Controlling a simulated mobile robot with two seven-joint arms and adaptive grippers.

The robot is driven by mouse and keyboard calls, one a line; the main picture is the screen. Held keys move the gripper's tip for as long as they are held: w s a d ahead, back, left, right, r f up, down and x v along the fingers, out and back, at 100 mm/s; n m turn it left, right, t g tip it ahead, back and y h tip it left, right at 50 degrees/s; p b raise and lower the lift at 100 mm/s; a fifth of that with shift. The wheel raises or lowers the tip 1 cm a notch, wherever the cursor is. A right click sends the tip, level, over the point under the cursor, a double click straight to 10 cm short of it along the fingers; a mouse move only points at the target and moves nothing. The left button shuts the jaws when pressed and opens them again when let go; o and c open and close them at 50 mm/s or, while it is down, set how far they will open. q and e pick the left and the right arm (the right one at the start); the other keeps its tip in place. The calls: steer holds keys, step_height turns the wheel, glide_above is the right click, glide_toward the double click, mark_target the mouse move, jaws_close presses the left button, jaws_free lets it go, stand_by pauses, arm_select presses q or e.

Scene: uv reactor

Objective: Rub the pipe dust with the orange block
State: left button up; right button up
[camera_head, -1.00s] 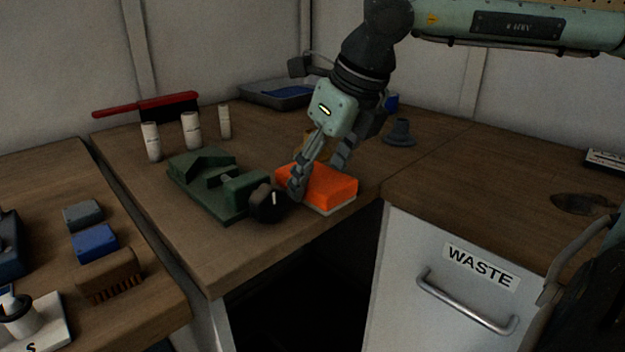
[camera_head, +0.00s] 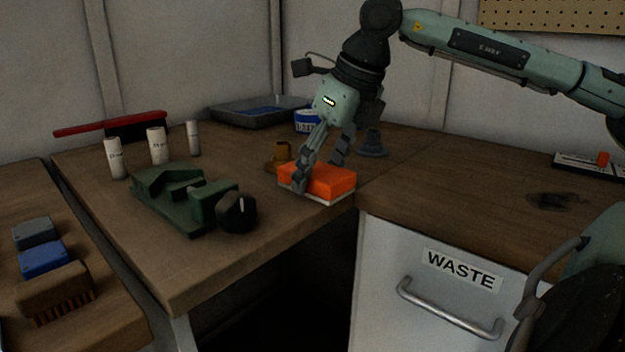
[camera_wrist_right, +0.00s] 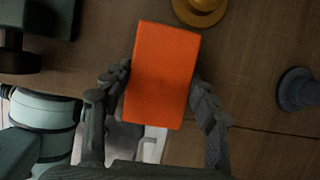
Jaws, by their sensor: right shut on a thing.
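The orange block (camera_head: 318,179), with a pale underside, is held in my right gripper (camera_head: 318,172) near the front edge of the wooden bench. In the right wrist view the orange block (camera_wrist_right: 162,75) lies between the two fingers of the right gripper (camera_wrist_right: 160,95), one on each long side. I cannot tell whether its underside touches the bench. A dark smudge (camera_head: 555,201) marks the counter at the right, apart from the block; I cannot tell whether it is the pipe dust. My left gripper is not in view.
A green clamp-like fixture with a black knob (camera_head: 237,212) stands left of the block. A brass-coloured flanged piece (camera_head: 281,155) and a grey one (camera_head: 372,144) stand behind. White cylinders (camera_head: 157,146) and a tray (camera_head: 262,109) are farther back. A WASTE cabinet (camera_head: 385,270) is below right.

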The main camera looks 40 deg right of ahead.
step_height(320, 180, up, 6)
steer(key=p, duration=0.5)
stand_by(0.5)
steer(key=shift+r+p, duration=0.85)
steer(key=shift+r, duration=0.05)
steer(key=shift+r+p, duration=0.3)
steer(key=shift+r, duration=0.35)
